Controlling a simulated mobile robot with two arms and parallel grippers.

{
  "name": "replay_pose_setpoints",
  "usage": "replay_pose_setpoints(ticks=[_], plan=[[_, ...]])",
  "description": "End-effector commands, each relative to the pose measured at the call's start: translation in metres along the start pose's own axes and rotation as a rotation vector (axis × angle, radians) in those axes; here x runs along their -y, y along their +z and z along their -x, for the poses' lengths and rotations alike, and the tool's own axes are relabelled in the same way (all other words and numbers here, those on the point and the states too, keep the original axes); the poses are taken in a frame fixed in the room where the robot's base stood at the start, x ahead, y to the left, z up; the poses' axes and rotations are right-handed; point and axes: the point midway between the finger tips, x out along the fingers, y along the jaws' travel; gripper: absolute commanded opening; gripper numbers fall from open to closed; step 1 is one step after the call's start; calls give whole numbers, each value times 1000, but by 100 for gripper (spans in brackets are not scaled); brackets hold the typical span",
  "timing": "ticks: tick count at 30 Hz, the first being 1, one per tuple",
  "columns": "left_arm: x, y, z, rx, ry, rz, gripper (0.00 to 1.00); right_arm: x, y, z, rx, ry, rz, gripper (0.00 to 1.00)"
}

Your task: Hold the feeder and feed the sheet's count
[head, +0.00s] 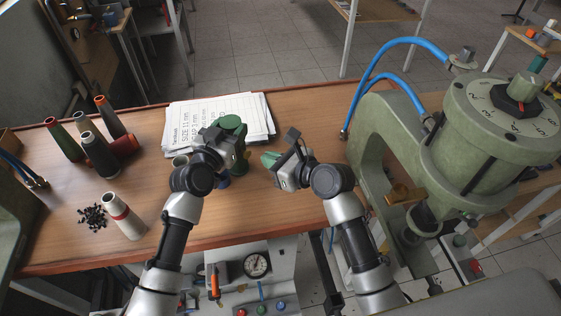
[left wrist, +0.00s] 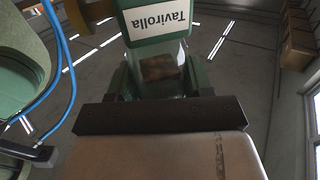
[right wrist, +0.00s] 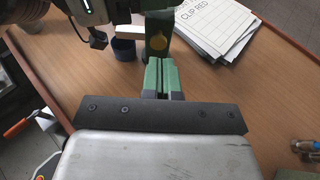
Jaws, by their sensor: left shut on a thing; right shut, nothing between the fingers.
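A green feeder (head: 231,122) stands on the bench in front of the sheets, mostly hidden by my left gripper in the head view. In the left wrist view the feeder (left wrist: 160,24) has a "Tavirolla" label and a clear window with brownish contents. My left gripper (head: 232,140) is shut on it. My right gripper (head: 268,158) is shut and empty, to the right of the feeder. Its green fingertips (right wrist: 160,78) point at the feeder's green body (right wrist: 158,22), which bears a round brass-coloured part. The printed sheet (head: 205,122) lies on a paper stack; "SIZE 11 mm" and "GAP 3 mm" are legible.
A blue cup (right wrist: 123,48) is beside the feeder. Several thread cones (head: 98,155), a white cone (head: 122,215) and a pile of small black pieces (head: 92,216) are on the left. A green press (head: 410,130) with blue hoses stands right. A gauge panel (head: 250,275) is at the front.

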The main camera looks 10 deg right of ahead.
Motion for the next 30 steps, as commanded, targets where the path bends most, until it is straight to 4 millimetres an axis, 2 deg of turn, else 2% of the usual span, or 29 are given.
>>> replay_pose_setpoints(ticks=[3,9,23,30], plan=[[0,1,0,1,0,0,20,0,0,-21,0,2,-1,0],[0,1,0,1,0,0,20,0,0,-43,1,1,-1,0],[0,1,0,1,-1,0,20,0,0,-49,1,0,-1,0],[0,1,0,1,0,0,20,0,6,-67,2,1,-2,0]])
